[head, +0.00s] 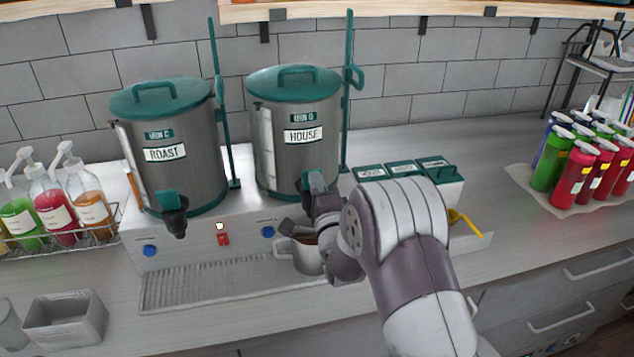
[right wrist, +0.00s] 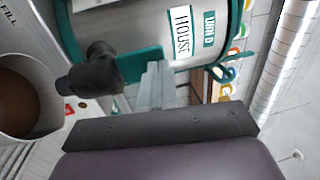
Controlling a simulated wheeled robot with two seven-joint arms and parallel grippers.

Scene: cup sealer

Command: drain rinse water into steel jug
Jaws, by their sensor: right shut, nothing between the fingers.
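The HOUSE urn (head: 295,130) is a steel cylinder with a teal lid. Its tap (head: 316,181) is partly hidden behind my right gripper (head: 323,206). In the right wrist view, the tap's black spout (right wrist: 92,75) and teal body show beside my shut, empty fingers (right wrist: 155,85); I cannot tell whether they touch. The steel jug (head: 307,262) stands upright below this tap, partly covered by my right arm. Its round mouth shows brown liquid in the right wrist view (right wrist: 18,97). My left gripper is not in view.
The ROAST urn (head: 175,140) stands to the left, its tap above the ribbed drip tray (head: 200,287). Syrup bottles (head: 55,205) and a grey bin (head: 66,320) are at left. Teal-lidded boxes (head: 405,172) and colourful bottles (head: 575,170) are at right. Counter between them is clear.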

